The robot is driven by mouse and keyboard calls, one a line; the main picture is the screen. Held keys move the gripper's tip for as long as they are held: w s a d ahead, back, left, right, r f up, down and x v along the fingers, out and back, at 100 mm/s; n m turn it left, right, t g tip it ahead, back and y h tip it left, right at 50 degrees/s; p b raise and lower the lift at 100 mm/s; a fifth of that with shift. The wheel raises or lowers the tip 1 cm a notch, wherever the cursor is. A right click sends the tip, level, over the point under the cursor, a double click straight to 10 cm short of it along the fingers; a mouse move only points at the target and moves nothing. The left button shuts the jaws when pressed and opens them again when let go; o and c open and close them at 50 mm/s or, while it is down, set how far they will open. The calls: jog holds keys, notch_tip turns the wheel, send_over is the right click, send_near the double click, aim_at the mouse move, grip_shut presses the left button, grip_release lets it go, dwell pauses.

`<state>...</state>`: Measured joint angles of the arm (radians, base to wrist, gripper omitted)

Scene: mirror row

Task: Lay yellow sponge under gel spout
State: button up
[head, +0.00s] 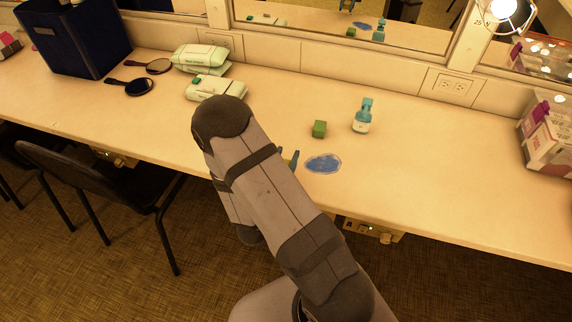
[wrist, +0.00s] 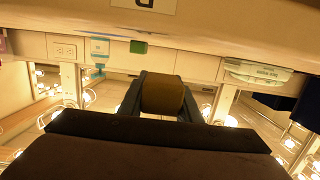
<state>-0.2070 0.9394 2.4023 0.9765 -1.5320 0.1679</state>
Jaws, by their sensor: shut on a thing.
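My gripper (wrist: 162,88) is shut on the yellow sponge (wrist: 162,98), which looks dark yellow-brown between the two fingers in the wrist view. In the head view my arm hides most of the gripper (head: 290,158); a blue-grey finger shows beside the arm, left of the blue gel patch. The gel bottle (head: 362,122), white below with a teal pump top, stands upright near the back of the counter, right of and beyond the gripper. It also shows upside down in the wrist view (wrist: 98,55), apart from the sponge.
A green block (head: 319,129) sits left of the bottle. A blue patch (head: 323,163) lies on the counter (head: 430,170) in front of it. Wipe packs (head: 215,88), hand mirrors (head: 140,87) and a dark bin (head: 75,38) are left. A box (head: 550,140) stands far right.

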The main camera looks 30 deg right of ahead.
jog(key=shift+f, duration=1.8)
jog(key=shift+f, duration=0.25)
jog(key=o, duration=1)
jog(key=shift+r, duration=0.1)
jog(key=v, duration=0.2)
jog(key=b+v, duration=0.2)
jog(key=v, duration=0.1)
jog(key=shift+s+a+f, duration=0.2)
jog(key=shift+s, duration=0.15)
jog(key=shift+o, duration=0.5)
jog(key=shift+v, duration=0.85)
